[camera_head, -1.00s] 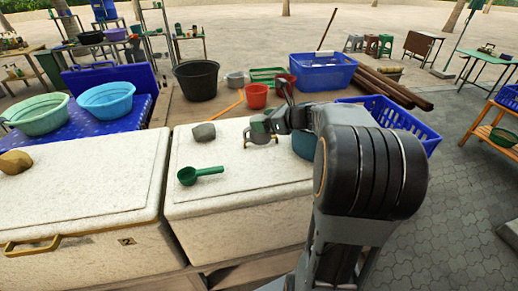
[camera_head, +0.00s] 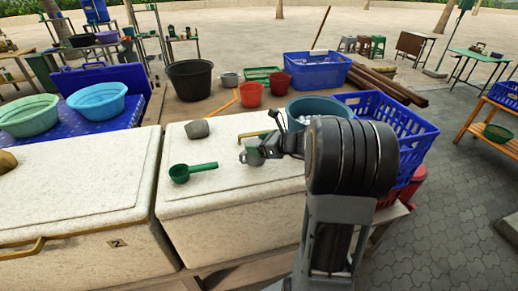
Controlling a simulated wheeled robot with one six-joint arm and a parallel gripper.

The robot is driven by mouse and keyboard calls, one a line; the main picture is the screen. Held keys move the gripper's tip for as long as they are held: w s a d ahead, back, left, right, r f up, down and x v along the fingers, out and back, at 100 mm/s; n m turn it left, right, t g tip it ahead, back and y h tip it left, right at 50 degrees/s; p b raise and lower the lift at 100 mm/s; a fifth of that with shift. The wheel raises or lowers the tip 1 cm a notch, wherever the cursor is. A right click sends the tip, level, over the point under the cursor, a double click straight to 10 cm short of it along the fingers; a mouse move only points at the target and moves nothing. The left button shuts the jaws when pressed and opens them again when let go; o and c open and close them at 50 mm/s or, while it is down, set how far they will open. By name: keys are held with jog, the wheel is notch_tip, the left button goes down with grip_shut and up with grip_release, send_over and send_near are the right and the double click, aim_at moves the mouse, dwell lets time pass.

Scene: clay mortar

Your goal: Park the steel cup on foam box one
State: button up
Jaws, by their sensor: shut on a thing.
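A small grey steel cup (camera_head: 253,154) is at the end of my arm, over the lid of the right foam box (camera_head: 225,188). My gripper (camera_head: 262,147) is shut on the cup, coming in from the right; its fingers are small and partly hidden. I cannot tell whether the cup touches the lid. The left foam box (camera_head: 70,190) carries a "2" on its front. No number is readable on the right box.
A green scoop (camera_head: 190,171) and a grey stone (camera_head: 197,129) lie on the right box, left of the cup. Behind it stand a teal tub (camera_head: 317,105), a blue crate (camera_head: 400,130) and a red bucket (camera_head: 250,95). Bare lid lies in front of the cup.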

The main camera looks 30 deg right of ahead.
jog(key=shift+f, duration=0.9)
jog(key=shift+f, duration=0.2)
jog(key=o, duration=0.9)
jog(key=shift+o, duration=0.2)
jog(key=shift+r, duration=0.15)
